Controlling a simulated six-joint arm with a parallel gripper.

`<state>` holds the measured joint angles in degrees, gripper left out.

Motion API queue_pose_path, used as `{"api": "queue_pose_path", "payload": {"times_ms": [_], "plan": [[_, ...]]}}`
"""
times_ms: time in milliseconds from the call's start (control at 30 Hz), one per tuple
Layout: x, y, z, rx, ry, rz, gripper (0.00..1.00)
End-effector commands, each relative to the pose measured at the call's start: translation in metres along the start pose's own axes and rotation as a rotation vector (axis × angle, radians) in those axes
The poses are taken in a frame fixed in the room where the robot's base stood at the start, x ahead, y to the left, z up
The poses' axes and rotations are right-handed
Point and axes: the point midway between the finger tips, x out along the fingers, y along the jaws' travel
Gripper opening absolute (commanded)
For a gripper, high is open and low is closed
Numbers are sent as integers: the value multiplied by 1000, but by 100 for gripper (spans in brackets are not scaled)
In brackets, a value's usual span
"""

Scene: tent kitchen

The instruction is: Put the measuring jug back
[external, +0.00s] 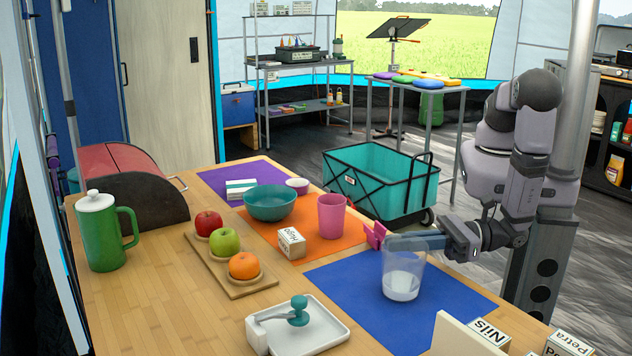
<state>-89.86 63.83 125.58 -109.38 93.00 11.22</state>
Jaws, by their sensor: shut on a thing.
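The measuring jug (402,284) is a clear vessel with white contents in its lower part. It is upright over the blue mat (345,285); I cannot tell whether its base touches the mat. My gripper (378,236) reaches in from the right at the height of the jug's rim, with its blue-grey fingers and pink end pieces running across the jug's upper part. It is shut on the jug, though the exact contact is hard to make out.
A pink cup (332,216) stands on the orange mat left of my gripper, near a teal bowl (271,203) and a name block (291,243). A white tray (322,335) and name cards (489,332) lie in front. A fruit board (232,268) is at left.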

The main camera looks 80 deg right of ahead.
Motion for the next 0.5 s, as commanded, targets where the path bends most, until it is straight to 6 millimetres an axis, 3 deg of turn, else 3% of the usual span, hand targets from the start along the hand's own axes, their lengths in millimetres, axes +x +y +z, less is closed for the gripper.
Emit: {"api": "queue_pose_path", "payload": {"times_ms": [100,200,500], "plan": [[0,0,-3,1,-2,0,0],[0,0,-3,0,0,0,26],[0,0,-2,0,0,0,26]]}}
